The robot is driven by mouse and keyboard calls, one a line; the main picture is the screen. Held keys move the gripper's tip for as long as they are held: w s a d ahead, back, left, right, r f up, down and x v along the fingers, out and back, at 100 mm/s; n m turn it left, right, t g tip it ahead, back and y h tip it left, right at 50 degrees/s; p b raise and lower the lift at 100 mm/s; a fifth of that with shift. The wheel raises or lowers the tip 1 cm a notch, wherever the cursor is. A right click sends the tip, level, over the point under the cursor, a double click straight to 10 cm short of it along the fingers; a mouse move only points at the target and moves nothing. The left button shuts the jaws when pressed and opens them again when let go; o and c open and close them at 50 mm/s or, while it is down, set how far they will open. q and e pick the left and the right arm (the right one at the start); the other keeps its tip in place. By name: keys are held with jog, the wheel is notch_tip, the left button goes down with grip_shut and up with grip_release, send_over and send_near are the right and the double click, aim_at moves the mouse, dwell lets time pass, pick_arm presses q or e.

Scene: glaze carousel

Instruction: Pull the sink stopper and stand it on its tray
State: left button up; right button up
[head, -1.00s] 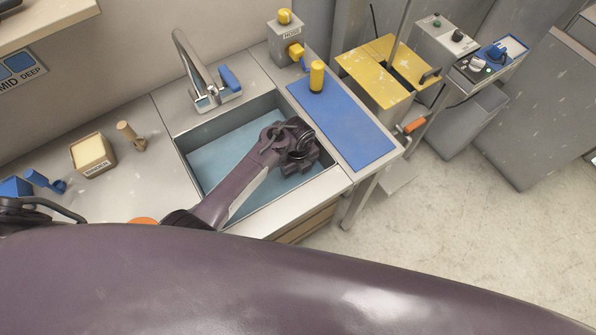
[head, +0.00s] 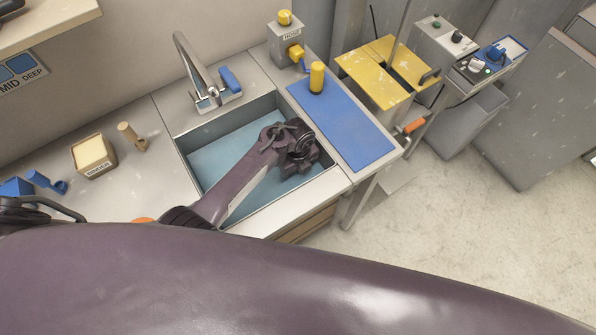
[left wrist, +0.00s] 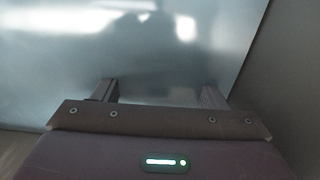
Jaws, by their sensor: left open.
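The sink (head: 190,128) holds bluish water (head: 218,160). My left gripper (head: 300,168) is over the right part of the sink and points down; my arm and wrist hide part of the basin. In the left wrist view my left gripper (left wrist: 158,92) is open, its two fingers apart, with nothing seen between them but the hazy water surface (left wrist: 130,50) and reflections. I cannot make out a stopper in either view. I cannot tell for sure which thing is the stopper's tray. My right gripper is not in view.
A blue mat (head: 345,125) lies right of the sink with a yellow cylinder (head: 317,78) upright on it. The faucet (head: 195,75) stands behind the sink. A labelled sponge block (head: 93,155) and a wooden peg (head: 131,136) are on the left counter.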

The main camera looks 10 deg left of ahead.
pick_arm(q)
jog(key=c, duration=1.3)
jog(key=shift+r+p, duration=3)
jog(key=shift+p, duration=0.2)
jog(key=shift+r, duration=0.1)
notch_tip(320, 180, up, 10)
jog(key=p, duration=0.9)
jog(key=shift+r+p, duration=0.15)
jog(key=shift+p, duration=0.15)
